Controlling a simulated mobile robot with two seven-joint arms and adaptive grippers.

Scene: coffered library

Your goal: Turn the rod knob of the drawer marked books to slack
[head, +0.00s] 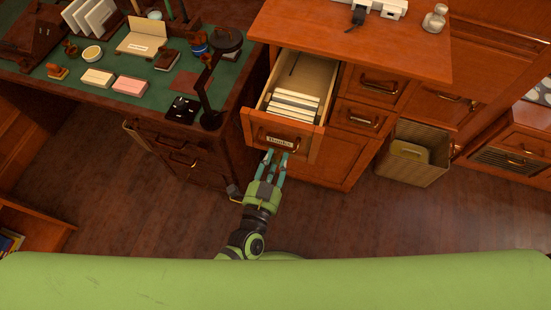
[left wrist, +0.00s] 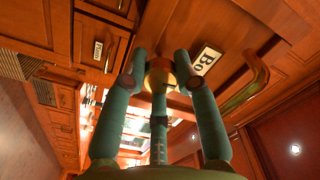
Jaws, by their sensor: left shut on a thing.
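The drawer marked books (head: 318,134) stands pulled out from the wooden cabinet, with several white items in it. Its white label (head: 280,141) shows on the front, and part of the label (left wrist: 205,60) shows in the left wrist view. My left gripper (head: 273,158) is at the drawer front, just below the label. In the left wrist view my left gripper (left wrist: 159,85) is shut with its fingers around a round brass-coloured knob (left wrist: 159,66). A curved brass handle (left wrist: 247,88) is on the same front beside the label. The fingers hide the knob in the head view. My right gripper is not in view.
A desk (head: 233,92) with a green top, a dark lamp (head: 208,88) and small items stands at the left. Shut drawers (head: 361,118) flank the open one on its right. A bin (head: 414,152) stands further right. Open wooden floor (head: 360,220) lies in front.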

